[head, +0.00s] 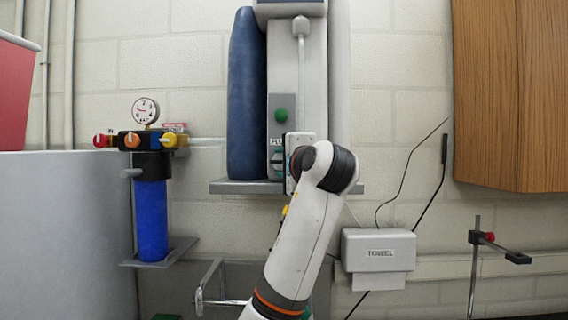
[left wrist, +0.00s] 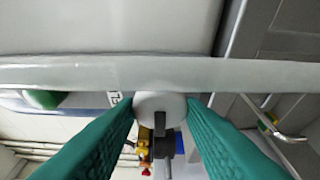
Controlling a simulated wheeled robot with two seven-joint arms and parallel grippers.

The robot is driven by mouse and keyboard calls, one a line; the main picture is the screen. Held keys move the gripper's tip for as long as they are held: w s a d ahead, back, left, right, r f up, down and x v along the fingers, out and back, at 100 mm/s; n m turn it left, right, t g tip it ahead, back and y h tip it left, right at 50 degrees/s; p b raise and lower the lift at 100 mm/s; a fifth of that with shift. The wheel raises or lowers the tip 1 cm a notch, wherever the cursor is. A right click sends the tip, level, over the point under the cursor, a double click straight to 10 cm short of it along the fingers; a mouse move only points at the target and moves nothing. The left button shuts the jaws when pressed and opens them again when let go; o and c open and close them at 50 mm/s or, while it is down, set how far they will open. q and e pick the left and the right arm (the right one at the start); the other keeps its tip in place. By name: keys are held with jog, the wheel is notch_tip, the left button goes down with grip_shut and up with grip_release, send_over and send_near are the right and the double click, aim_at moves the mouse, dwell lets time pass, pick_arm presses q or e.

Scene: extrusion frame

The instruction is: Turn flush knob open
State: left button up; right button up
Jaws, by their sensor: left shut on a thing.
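A grey panel (head: 281,103) on the tall wall unit bears a green button and a partly covered label that starts "FLU". Below the label, my left gripper (head: 281,161) is at the panel, and my own wrist hides most of the knob there. In the left wrist view, the pale round flush knob (left wrist: 160,103) with a dark bar across it sits between the two green fingers of my left gripper (left wrist: 163,108). The fingers are shut on the knob, one on each side. My right gripper is in neither view.
A blue cylinder (head: 246,95) stands left of the panel on a grey shelf (head: 235,187). A blue filter with a gauge (head: 145,110) and coloured knobs is farther left. A towel dispenser (head: 379,249) and a wooden cabinet (head: 510,90) are to the right.

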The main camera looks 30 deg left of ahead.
pick_arm(q)
jog(key=shift+f, duration=0.1)
jog(key=o, duration=1)
jog(key=b+v, duration=0.4)
jog(key=v, duration=0.8)
